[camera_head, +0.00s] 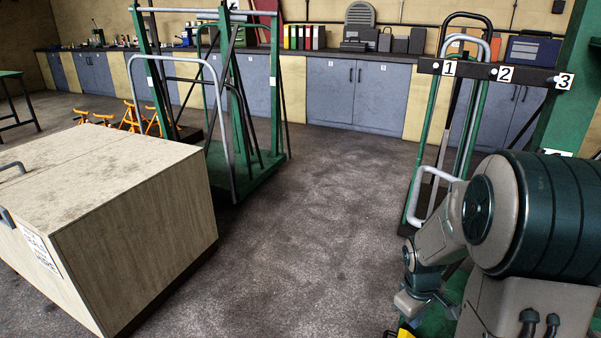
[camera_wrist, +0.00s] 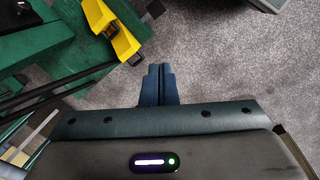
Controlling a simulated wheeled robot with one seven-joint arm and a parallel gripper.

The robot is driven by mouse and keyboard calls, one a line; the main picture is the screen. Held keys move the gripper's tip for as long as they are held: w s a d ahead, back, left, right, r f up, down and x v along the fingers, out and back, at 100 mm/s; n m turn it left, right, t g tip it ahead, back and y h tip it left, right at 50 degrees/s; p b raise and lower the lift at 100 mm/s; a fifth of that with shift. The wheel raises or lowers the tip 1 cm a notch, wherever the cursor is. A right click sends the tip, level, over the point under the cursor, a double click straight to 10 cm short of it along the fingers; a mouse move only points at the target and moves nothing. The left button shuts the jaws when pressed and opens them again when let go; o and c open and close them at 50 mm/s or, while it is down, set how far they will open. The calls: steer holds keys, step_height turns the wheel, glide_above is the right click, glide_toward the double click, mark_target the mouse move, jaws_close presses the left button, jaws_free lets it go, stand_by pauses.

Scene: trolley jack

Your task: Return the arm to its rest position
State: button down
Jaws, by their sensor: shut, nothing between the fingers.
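My arm is at the right of the head view, folded and bent downward in front of a rack with number plates. Its end drops towards the bottom edge, and I cannot make out the fingers there. In the wrist view my gripper (camera_wrist: 160,70) shows at the middle, with its two dark blue fingers together and nothing between them. The fingers point over bare grey floor (camera_wrist: 225,60). A yellow part (camera_wrist: 112,30) on a green frame (camera_wrist: 40,50) is up and left of the fingertips, apart from them.
A rack with plates 1, 2 and 3 (camera_head: 505,74) stands behind my arm. A large wooden box (camera_head: 140,225) is at the left, with a green frame trolley (camera_head: 245,180) behind it. Cabinets (camera_head: 357,93) line the back wall. The middle floor (camera_head: 310,230) is clear.

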steer(key=s+a+r+m+p, duration=0.2)
steer(key=s+a+r+p, duration=0.1)
steer(key=r, duration=0.6)
steer(key=s+a+r+m+t+y+p, duration=0.1)
steer(key=s+a+r+p, duration=0.3)
steer(key=r, duration=0.6)
steer(key=s+a+r+m+t+p, duration=0.1)
steer(key=s+a+r+m+p, duration=0.2)
steer(key=s+r+p, duration=0.3)
step_height(320, 180, up, 4)
steer(key=shift+a+y, duration=0.3)
steer(key=shift+a, duration=0.4)
steer(key=shift+d, duration=0.1)
